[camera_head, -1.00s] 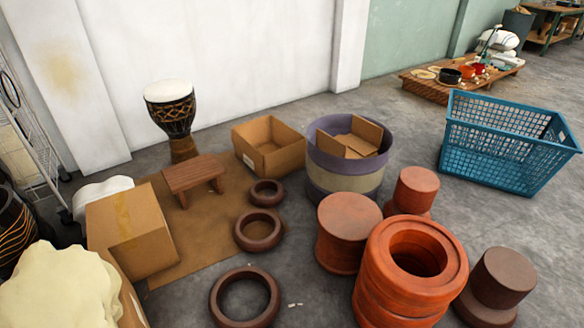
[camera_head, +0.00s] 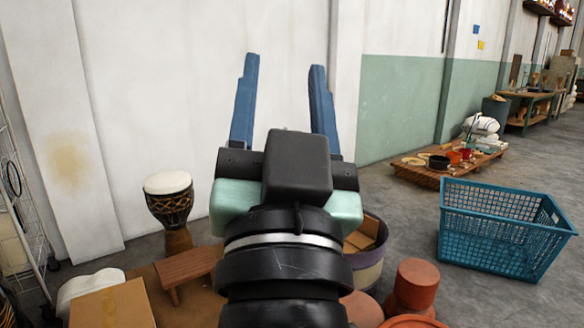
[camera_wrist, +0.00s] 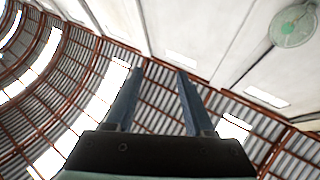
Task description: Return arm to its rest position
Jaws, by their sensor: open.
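My gripper (camera_head: 281,75) is raised in the middle of the head view, its two blue fingers pointing up and spread apart with nothing between them. Behind it is the white wall. In the wrist view my gripper (camera_wrist: 158,75) also shows two separate blue fingers against the roof, with no object held. My wrist and arm hide part of the floor and several objects behind them.
A goblet drum (camera_head: 170,205) stands left by the wall, near a small wooden stool (camera_head: 188,270) and a cardboard box (camera_head: 113,305). A purple-banded tub (camera_head: 368,262) is partly hidden by my arm. A blue basket (camera_head: 500,232) stands right, with bare floor around it.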

